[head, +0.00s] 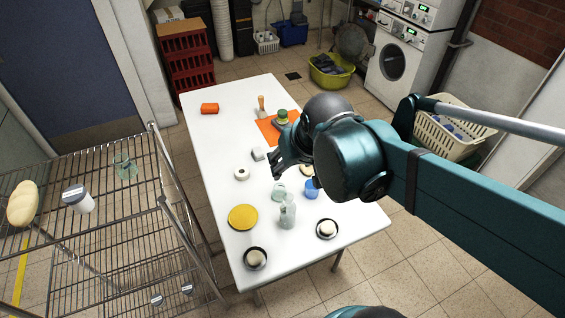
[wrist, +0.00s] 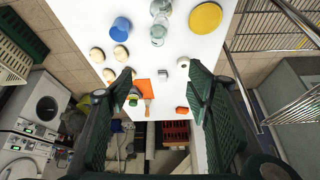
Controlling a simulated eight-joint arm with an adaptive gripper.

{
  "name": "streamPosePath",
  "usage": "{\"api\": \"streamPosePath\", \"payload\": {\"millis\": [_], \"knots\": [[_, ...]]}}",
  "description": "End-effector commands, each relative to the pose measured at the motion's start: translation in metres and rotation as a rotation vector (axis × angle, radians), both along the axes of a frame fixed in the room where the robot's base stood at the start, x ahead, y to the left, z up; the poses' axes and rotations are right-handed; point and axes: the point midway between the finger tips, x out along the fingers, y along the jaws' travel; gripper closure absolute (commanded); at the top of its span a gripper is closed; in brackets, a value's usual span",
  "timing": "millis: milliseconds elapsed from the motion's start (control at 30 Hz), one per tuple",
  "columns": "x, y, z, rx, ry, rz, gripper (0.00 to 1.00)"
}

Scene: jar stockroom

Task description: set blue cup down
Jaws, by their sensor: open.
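The blue cup (head: 311,188) stands on the white table (head: 205,130), close to the right edge of its near half. It also shows in the wrist view (wrist: 121,25), at the top left. My gripper (head: 276,167) is above the middle of the table, up and to the left of the cup in the head view. In the wrist view my gripper (wrist: 159,73) has its two dark fingers wide apart with nothing held between them. The cup is clear of both fingers.
Near the cup stand a glass bottle (head: 287,214), a glass jar (head: 279,190) and a yellow plate (head: 242,217). Small bowls (head: 327,229) sit at the near end. An orange mat (head: 266,127) holds a green-topped item. A wire rack (head: 90,170) stands left of the table.

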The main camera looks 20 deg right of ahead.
Motion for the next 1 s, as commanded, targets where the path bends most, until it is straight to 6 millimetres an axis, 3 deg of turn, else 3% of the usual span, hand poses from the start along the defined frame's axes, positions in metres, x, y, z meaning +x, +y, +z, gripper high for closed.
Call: {"api": "streamPosePath", "payload": {"millis": [400, 1000], "knots": [[-0.033, 0.027, 0.021, -0.017, -0.098, 0.088, 0.50], [-0.038, 0.032, 0.026, -0.021, -0.118, 0.105, 0.50]]}}
